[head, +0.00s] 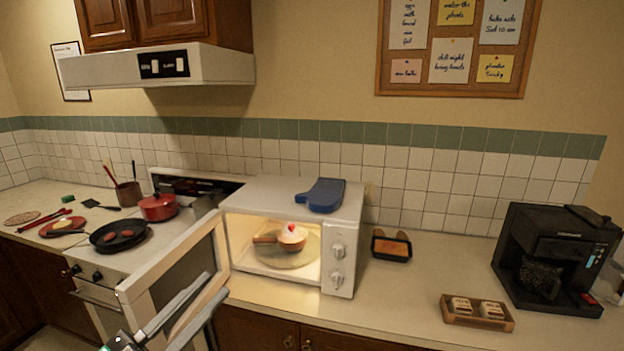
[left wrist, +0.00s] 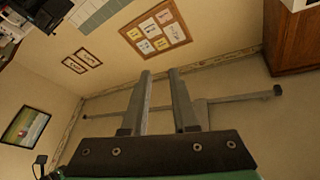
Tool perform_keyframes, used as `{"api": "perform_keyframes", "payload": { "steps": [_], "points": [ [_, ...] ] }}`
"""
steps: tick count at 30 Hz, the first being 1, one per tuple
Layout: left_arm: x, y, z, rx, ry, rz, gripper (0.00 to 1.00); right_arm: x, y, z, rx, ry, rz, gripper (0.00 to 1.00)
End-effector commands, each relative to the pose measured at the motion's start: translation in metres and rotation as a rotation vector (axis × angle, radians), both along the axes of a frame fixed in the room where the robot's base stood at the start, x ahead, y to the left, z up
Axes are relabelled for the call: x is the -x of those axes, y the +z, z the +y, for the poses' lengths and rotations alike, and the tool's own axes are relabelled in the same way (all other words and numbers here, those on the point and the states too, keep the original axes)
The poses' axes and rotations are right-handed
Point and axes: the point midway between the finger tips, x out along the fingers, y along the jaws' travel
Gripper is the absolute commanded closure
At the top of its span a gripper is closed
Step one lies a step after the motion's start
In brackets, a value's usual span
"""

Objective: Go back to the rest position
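My left gripper (head: 216,284) comes in at the bottom of the head view, in front of the open microwave door (head: 165,262). Its two grey fingers are apart with nothing between them. I cannot tell whether the gripper touches the door. The microwave (head: 340,225) is lit inside, and a small brown pan (head: 268,238) with a white and red-topped item (head: 291,233) sits on its turntable. My right gripper is not in view.
A blue mitt (head: 322,196) lies on the microwave. The stove at left holds a black pan (head: 118,236) and red pot (head: 158,207). Right of the microwave are a black dish (head: 391,246), wooden tray (head: 477,313) and coffee machine (head: 550,260). Bare counter (head: 400,290) lies between them.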

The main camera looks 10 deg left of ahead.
Motion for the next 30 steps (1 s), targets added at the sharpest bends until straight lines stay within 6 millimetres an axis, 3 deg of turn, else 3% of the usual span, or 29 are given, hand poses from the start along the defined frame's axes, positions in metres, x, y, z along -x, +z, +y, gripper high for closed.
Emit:
{"api": "perform_keyframes", "payload": {
  "steps": [1,3,7,10,12,14,15,24,27,30],
  "points": [
    [0.004,0.035,-0.032,-0.010,-0.030,-0.068,0.73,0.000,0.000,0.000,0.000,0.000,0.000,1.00],
    [0.014,0.077,-0.063,0.007,-0.049,-0.149,0.73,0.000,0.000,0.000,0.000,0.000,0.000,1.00],
    [0.047,0.150,-0.095,0.103,-0.053,-0.296,0.73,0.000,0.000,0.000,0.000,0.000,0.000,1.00],
    [0.079,0.199,-0.083,0.248,-0.003,-0.405,0.73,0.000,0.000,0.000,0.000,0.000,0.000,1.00],
    [0.091,0.208,-0.051,0.384,0.060,-0.436,0.73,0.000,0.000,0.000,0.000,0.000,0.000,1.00],
    [0.091,0.208,-0.042,0.511,0.022,-0.416,0.73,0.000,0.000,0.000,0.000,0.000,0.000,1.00],
    [0.090,0.242,-0.043,0.513,0.014,-0.413,0.73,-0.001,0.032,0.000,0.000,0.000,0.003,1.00],
    [0.089,0.361,-0.043,0.507,0.017,-0.409,0.73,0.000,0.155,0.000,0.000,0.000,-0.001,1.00],
    [0.089,0.390,-0.043,0.506,0.018,-0.408,0.73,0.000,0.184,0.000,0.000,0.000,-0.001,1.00],
    [0.089,0.402,-0.043,0.505,0.018,-0.407,0.73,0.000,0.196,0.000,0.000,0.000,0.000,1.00]
  ]
}}
